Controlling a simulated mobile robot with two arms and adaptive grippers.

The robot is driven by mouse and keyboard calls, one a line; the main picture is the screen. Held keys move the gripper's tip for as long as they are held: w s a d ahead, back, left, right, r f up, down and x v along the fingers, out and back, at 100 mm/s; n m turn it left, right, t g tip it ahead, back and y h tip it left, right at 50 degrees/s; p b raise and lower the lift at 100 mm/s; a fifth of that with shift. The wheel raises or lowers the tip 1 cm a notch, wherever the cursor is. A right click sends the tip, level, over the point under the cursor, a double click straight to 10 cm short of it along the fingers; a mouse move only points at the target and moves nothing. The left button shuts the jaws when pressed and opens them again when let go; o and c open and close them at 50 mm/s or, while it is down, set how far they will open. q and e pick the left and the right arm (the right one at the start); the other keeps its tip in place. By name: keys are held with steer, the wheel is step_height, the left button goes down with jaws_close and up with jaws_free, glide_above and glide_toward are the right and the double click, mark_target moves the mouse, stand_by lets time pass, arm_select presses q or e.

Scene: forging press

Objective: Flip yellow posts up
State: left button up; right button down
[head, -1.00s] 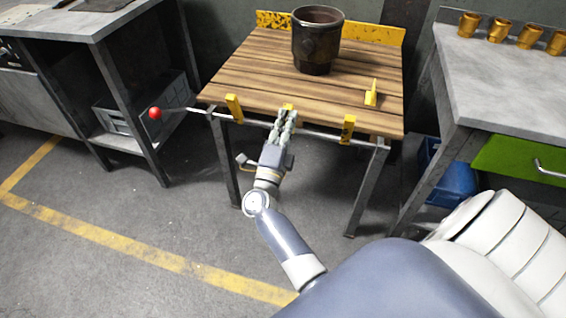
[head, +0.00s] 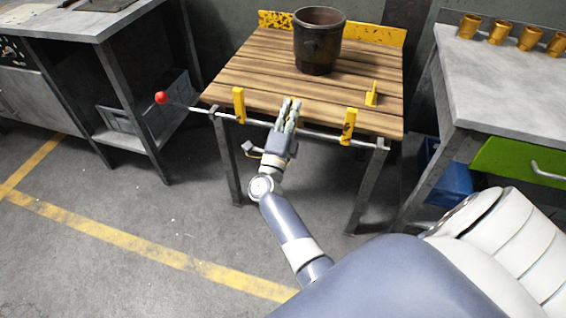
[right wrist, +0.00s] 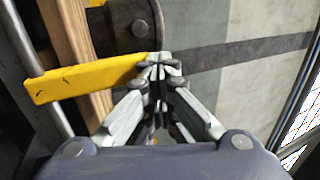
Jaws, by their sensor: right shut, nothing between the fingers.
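A metal bar along the front edge of the wooden-topped table carries yellow posts. The left post (head: 239,105) and the right post (head: 348,126) stand up from the bar, their tops above the tabletop edge. A middle post is hidden behind my right gripper (head: 291,101) in the head view. In the right wrist view a yellow post (right wrist: 85,79) has its end beside or touching the closed fingertips (right wrist: 160,65); contact is unclear. My right gripper is shut and empty. A red ball (head: 161,97) is on the bar's left end. My left gripper is out of view.
A dark metal pot (head: 318,42) stands at the back of the table (head: 240,75). A small yellow pointed piece (head: 371,95) sits at the right. A grey bench (head: 500,90) with brass cups stands right. The floor in front is open.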

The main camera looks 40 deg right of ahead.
steer(key=shift+d+r, duration=0.15)
steer(key=shift+r, duration=0.2)
steer(key=v, duration=0.8)
steer(key=shift+a+f, duration=0.25)
steer(key=shift+f, duration=0.2)
